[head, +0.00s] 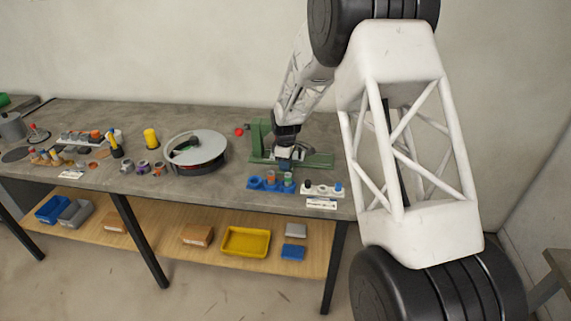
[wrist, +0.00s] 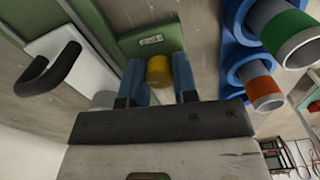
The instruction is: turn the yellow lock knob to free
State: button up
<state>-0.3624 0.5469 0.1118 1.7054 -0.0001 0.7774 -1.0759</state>
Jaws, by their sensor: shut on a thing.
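The yellow lock knob (wrist: 159,71) shows in the wrist view on the green frame jig (wrist: 150,36), beside a small printed label. My gripper (wrist: 159,84) has its two blue fingers on either side of the knob and is shut on it. Which way the knob is turned cannot be told. In the head view the green jig (head: 258,138) stands at the right part of the bench. My gripper (head: 285,163) is down at it, and the knob is hidden there.
A black handle (wrist: 50,72) on a white plate is left of my gripper in the wrist view. A blue holder (wrist: 236,50) with green- and orange-banded tubes stands close on the right. A round grey-topped drum (head: 197,150) lies left of the jig in the head view.

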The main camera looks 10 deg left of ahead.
jog(key=m, duration=0.8)
jog(key=shift+m, duration=0.3)
jog(key=m, duration=0.4)
jog(key=shift+m, duration=1.9)
jog(key=o, duration=0.9)
jog(key=shift+r, duration=0.1)
